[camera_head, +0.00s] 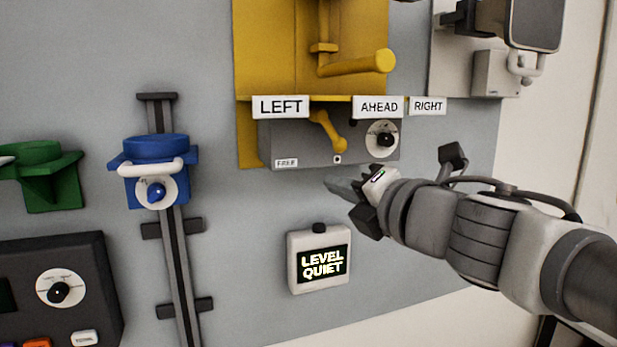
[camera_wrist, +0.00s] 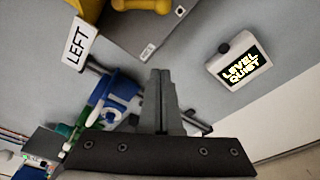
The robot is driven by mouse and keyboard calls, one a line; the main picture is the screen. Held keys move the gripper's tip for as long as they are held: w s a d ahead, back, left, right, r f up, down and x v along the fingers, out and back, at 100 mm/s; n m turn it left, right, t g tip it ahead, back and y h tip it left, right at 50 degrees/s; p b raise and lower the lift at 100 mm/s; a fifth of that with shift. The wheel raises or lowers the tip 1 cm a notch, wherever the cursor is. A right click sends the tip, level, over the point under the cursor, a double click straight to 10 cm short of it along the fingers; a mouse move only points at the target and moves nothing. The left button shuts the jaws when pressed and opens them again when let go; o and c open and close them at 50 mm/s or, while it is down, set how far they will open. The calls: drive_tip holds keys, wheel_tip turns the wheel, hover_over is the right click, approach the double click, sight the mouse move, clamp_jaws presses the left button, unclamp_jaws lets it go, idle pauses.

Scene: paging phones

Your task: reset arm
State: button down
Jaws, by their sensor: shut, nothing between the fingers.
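My gripper (camera_head: 338,187) is in the middle of the head view, in front of the grey panel. It is below the grey box (camera_head: 290,145) with the yellow lever and above and right of the white display box (camera_head: 319,284) reading "LEVEL QUIET". In the wrist view my gripper (camera_wrist: 165,85) points up the picture with its fingers together and nothing between them. My arm (camera_head: 480,235) reaches in from the right edge. Whether the fingers touch the panel cannot be told.
A yellow fixture (camera_head: 275,50) with a handle is above. A blue holder (camera_head: 155,165) sits on a dark vertical rail at left. A green holder (camera_head: 45,175) and a dark dial box (camera_head: 60,260) are further left. A wall device (camera_head: 495,72) is at upper right.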

drive_tip(key=shift+s+d, duration=0.1)
idle(0.3)
drive_tip(key=s+d+f+m+g+h, duration=0.4)
drive_tip(key=d+f+m+h, duration=0.6)
drive_tip(key=m, duration=0.9)
drive_tip(key=s+a+f+m+g+y, duration=0.3)
drive_tip(key=s+f+m+g, duration=0.3)
drive_tip(key=s+f+m, duration=0.4)
wheel_tip(320, 180, down, 3)
drive_tip(key=s+a, duration=0.1)
drive_tip(key=s, duration=0.1)
drive_tip(key=shift+s+r, duration=0.2)
drive_tip(key=shift+s, duration=0.1)
drive_tip(key=shift+a, duration=0.25)
